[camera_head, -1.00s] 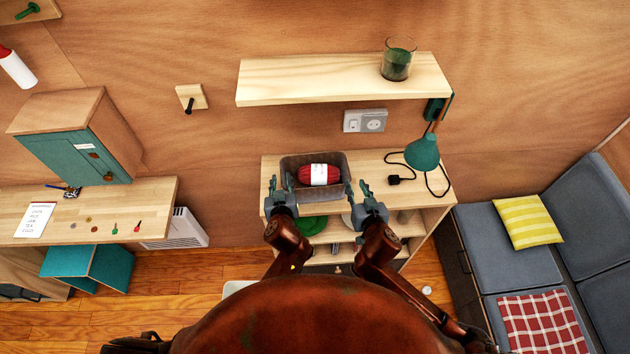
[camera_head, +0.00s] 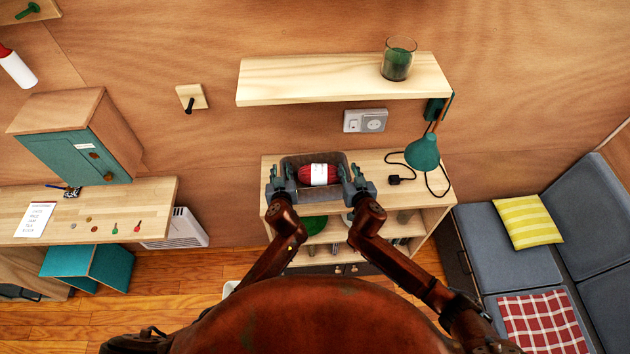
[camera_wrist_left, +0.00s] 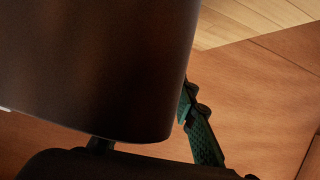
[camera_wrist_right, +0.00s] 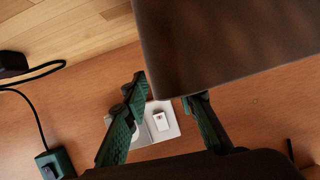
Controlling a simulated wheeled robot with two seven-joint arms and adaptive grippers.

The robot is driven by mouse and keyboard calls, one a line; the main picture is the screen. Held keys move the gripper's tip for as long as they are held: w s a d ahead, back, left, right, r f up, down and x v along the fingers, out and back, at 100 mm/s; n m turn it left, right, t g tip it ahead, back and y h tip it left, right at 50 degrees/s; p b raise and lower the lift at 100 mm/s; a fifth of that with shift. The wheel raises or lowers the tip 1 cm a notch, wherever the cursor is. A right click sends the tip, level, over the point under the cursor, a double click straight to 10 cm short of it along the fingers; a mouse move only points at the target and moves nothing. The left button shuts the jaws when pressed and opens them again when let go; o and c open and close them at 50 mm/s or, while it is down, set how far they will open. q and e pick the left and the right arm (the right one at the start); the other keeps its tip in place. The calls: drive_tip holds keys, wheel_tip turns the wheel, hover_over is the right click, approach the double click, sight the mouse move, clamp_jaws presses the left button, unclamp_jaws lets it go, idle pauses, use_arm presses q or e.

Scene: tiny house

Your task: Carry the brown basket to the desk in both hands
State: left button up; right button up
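The brown basket (camera_head: 316,196) stands on the top of a wooden shelf unit, with a red bundle with a white band (camera_head: 320,175) inside. It looks greyish in the head view and dark brown, very close, in the left wrist view (camera_wrist_left: 95,65) and right wrist view (camera_wrist_right: 230,40). My left gripper (camera_head: 281,172) is at its left end; one finger shows and the basket hides most of the other, but they are set apart. My right gripper (camera_head: 353,174) is at its right end, fingers apart, one partly behind the basket. The desk (camera_head: 110,215) is at the left.
The shelf unit top (camera_head: 395,165) also bears a teal lamp (camera_head: 422,152) and its black cable, right of the basket. A wall shelf (camera_head: 320,80) with a glass (camera_head: 398,60) hangs above.

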use_arm(q)
clamp_jaws()
use_arm(e)
clamp_jaws()
